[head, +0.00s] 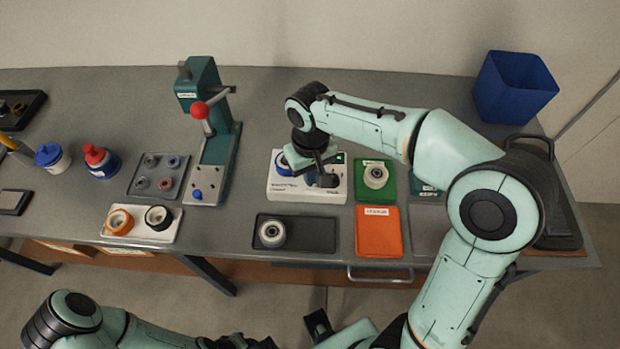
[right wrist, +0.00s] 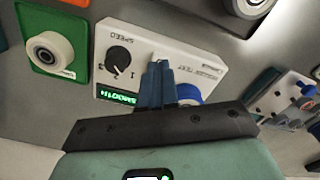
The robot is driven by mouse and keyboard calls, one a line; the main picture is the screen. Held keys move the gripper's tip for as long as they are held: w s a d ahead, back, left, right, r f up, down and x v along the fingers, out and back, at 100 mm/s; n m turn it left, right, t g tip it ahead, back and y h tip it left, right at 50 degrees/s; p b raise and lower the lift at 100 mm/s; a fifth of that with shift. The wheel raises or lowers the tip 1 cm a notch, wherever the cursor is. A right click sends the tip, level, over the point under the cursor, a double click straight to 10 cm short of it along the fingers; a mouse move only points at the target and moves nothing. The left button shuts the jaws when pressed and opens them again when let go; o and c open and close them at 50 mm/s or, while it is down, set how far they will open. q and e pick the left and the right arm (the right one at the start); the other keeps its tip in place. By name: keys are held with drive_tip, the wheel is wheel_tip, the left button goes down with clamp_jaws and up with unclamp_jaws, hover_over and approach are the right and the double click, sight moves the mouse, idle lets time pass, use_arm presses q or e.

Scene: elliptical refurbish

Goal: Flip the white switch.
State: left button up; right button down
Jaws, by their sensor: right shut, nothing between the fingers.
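The white roller test unit (head: 334,196) stands on the bench in the head view, with a blue roller on it. The right wrist view shows the unit (right wrist: 140,38) close up, with a black speed dial (right wrist: 118,60) and a lit green display (right wrist: 118,97) reading SMOOTH. My right gripper (right wrist: 157,75) is shut and empty, its fingertips over the unit's panel between the dial and the blue roller (right wrist: 188,92). The white switch cannot be made out clearly; the fingers cover that part of the panel. In the head view my right gripper (head: 318,177) is over the unit.
A green tray (head: 363,190) with a white roller and an orange tray (head: 378,232) lie right of the unit. A dark tray (head: 310,235) lies in front. A green press (head: 213,150) with a red knob stands left. A blue bin (head: 513,88) stands at the back right.

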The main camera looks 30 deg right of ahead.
use_arm(q)
drive_tip(key=shift+s+f+b, duration=0.3)
drive_tip(key=shift+f+b, duration=0.35)
use_arm(e)
drive_tip(key=shift+f, duration=1)
drive_tip(key=shift+s, duration=0.1)
drive_tip(key=shift+r+p, duration=1.15)
drive_tip(key=shift+r, duration=0.45)
drive_tip(key=shift+r+p, duration=1.3)
drive_tip(key=shift+r, duration=0.7)
use_arm(q)
drive_tip(key=w+r, duration=0.3)
drive_tip(key=r, duration=0.2)
drive_tip(key=shift+w+r, duration=0.15)
drive_tip(key=shift+r, duration=0.2)
use_arm(e)
drive_tip(key=shift+f, duration=0.1)
